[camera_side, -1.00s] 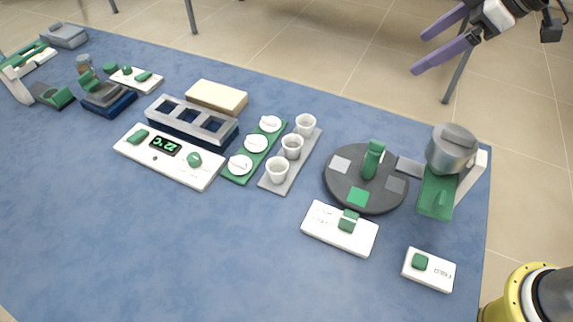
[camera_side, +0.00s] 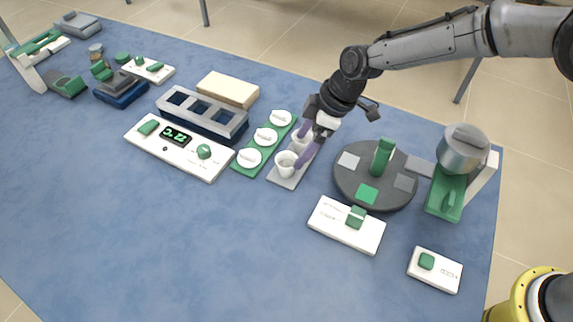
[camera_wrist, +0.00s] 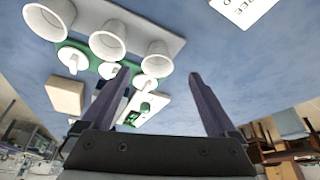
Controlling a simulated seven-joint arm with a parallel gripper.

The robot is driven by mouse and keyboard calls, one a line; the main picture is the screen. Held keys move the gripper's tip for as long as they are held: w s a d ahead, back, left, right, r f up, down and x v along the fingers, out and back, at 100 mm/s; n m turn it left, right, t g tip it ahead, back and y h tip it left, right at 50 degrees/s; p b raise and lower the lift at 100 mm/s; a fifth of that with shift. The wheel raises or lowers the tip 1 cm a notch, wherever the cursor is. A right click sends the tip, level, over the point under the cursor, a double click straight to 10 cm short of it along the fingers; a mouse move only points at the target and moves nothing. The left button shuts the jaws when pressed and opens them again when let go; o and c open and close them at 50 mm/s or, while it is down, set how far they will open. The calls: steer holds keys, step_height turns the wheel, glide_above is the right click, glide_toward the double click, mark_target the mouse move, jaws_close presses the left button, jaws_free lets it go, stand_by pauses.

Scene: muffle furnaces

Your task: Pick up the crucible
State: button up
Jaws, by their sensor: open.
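Three white crucibles stand upright in a row on a grey tray (camera_side: 273,181). In the side view the front crucible (camera_side: 286,169) shows well, the middle crucible (camera_side: 298,146) shows partly, and the back one is hidden by my gripper. The wrist view shows all three crucibles, with one crucible (camera_wrist: 157,63) near the gap between the fingertips of my gripper (camera_wrist: 161,72). I cannot tell whether a finger touches any crucible.
A green tray (camera_side: 242,168) with three white lids lies left of the crucibles. A dark turntable (camera_side: 345,186) with a green knob stands close on the right. The furnace block (camera_side: 168,118) and a beige slab (camera_side: 228,90) are at left. The front of the blue mat (camera_side: 200,240) is clear.

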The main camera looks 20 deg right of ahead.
mark_target(287, 161)
steer(key=shift+w+a+x, duration=0.15)
steer(key=shift+x, duration=1.8)
steer(key=shift+w+a+x, duration=0.1)
steer(key=shift+a+x, duration=0.1)
steer(key=shift+x, duration=1.75)
steer(key=shift+d+r, duration=0.1)
steer(key=shift+r, duration=0.15)
steer(key=c, duration=1.4)
